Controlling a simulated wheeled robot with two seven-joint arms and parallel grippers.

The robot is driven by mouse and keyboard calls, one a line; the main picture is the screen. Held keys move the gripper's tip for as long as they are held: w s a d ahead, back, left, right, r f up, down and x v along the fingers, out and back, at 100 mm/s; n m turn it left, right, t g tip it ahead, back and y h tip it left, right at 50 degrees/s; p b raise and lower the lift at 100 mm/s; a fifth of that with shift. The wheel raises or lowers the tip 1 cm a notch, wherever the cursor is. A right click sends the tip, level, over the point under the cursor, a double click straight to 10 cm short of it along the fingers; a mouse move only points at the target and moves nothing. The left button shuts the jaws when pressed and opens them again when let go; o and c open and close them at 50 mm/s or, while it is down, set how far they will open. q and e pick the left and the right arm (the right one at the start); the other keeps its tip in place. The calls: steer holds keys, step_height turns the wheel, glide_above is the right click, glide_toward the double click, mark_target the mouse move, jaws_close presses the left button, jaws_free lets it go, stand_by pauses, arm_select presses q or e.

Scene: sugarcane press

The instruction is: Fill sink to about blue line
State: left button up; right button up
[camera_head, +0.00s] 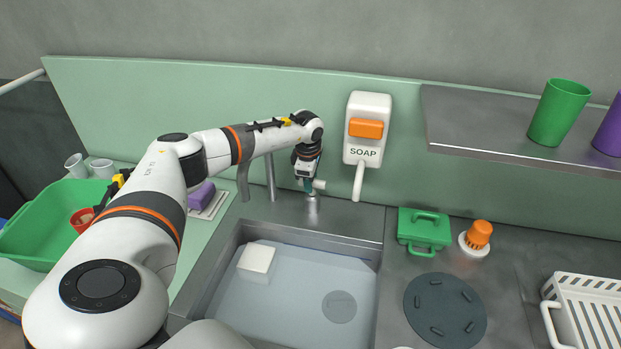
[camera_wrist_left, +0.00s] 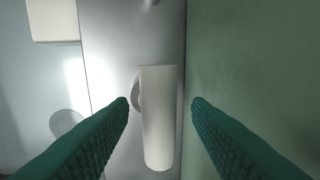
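The sink (camera_head: 300,306) is a grey rectangular basin at the lower middle of the head view. A white tap handle (camera_head: 319,185) sits on the sink's back ledge to the right of the faucet. My left gripper (camera_head: 309,184) points down at this handle. In the left wrist view the green fingers (camera_wrist_left: 160,102) are open, with the white handle (camera_wrist_left: 158,125) between them.
A white block (camera_head: 257,259) and a round dark drain disc (camera_head: 339,307) are in the sink. A soap dispenser (camera_head: 366,130) hangs on the wall close right of my gripper. A green box (camera_head: 424,230), orange-topped brush (camera_head: 477,237) and dark round mat (camera_head: 445,309) lie right.

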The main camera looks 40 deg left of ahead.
arm_select(q)
step_height(320, 180, up, 12)
steer(key=s+d+b, duration=0.1)
steer(key=s+b, duration=0.1)
stand_by(0.4)
steer(key=shift+f, duration=0.2)
